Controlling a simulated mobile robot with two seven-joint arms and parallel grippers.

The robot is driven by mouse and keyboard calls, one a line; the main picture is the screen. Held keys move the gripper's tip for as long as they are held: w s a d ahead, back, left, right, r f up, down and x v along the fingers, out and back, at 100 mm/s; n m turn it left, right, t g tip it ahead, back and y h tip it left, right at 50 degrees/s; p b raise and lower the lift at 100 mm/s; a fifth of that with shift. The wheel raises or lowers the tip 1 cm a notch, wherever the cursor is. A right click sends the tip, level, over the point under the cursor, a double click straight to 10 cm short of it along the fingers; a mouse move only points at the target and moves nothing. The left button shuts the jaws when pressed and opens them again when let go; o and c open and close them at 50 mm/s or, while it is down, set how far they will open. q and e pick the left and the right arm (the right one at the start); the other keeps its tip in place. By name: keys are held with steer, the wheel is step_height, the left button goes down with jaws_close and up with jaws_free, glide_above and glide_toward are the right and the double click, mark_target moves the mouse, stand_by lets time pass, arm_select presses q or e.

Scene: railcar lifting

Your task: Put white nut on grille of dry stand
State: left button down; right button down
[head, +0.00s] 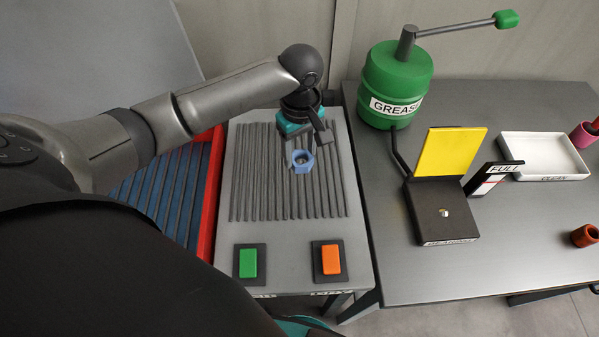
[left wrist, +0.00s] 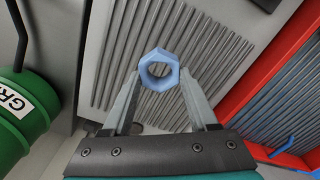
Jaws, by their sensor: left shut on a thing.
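A hex nut (head: 302,161), light blue in these pictures rather than white, is held over the ribbed grille (head: 257,195) of the dry stand (head: 300,278). My left gripper (head: 305,152) reaches in from the left and is shut on the nut. In the left wrist view the nut (left wrist: 159,70) sits between the tips of the two fingers (left wrist: 160,88), its hole facing the camera. Grille ribs (left wrist: 200,60) show behind it. I cannot tell whether the nut touches the ribs. My right gripper is not in view.
A green button (head: 248,263) and an orange button (head: 330,259) are on the stand's front. A red-edged blue ribbed tray (head: 160,190) lies left. On the right table are a green grease can (head: 396,80), a yellow-lidded box (head: 445,215) and a white tray (head: 560,177).

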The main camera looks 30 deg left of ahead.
mark_target(301, 156)
arm_select(q)
step_height(301, 156, down, 7)
steer(key=shift+f+b, duration=0.15)
steer(key=shift+b, duration=0.45)
steer(key=shift+f, duration=0.55)
steer(key=shift+c, duration=0.9)
jaws_free()
steer(key=shift+f, duration=0.1)
step_height(301, 156, up, 12)
steer(key=shift+r+p, duration=0.2)
steer(key=shift+p, duration=0.9)
